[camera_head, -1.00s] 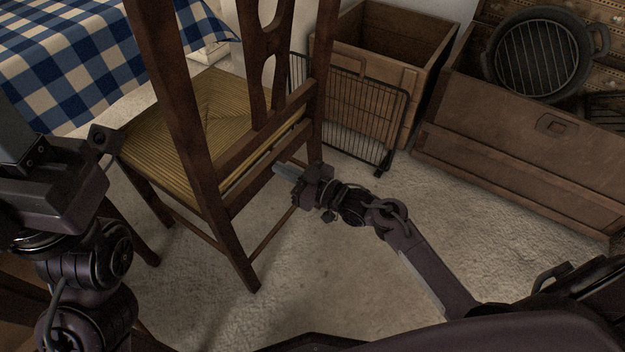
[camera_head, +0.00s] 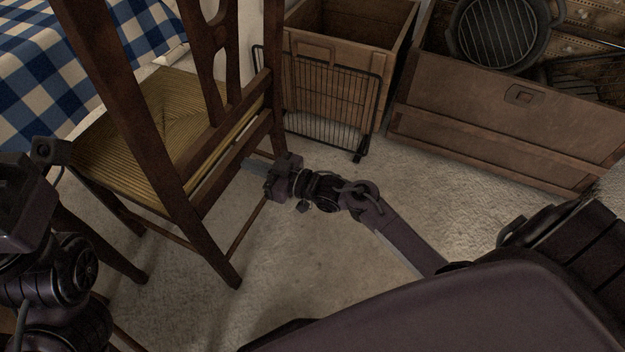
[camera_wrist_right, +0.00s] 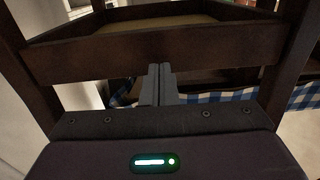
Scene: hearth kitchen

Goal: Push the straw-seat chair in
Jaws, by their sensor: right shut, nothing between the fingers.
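The straw-seat chair (camera_head: 150,125) stands upright at the left in the head view, with dark wood legs and back and a woven yellow seat. Its back is towards me. The table with a blue and white checked cloth (camera_head: 50,50) lies beyond it. My right gripper (camera_head: 252,166) is shut and empty, its tips at the chair's rear side below the seat. In the right wrist view its shut fingers (camera_wrist_right: 158,80) point at a dark chair rail (camera_wrist_right: 150,50); I cannot tell whether they touch. My left arm is at the left edge; its fingertips are not clearly visible.
A wooden crate (camera_head: 385,60) and a black wire rack (camera_head: 320,105) stand beyond the chair, to its right. A long wooden chest (camera_head: 500,125) holds a dark round grill pan (camera_head: 500,30).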

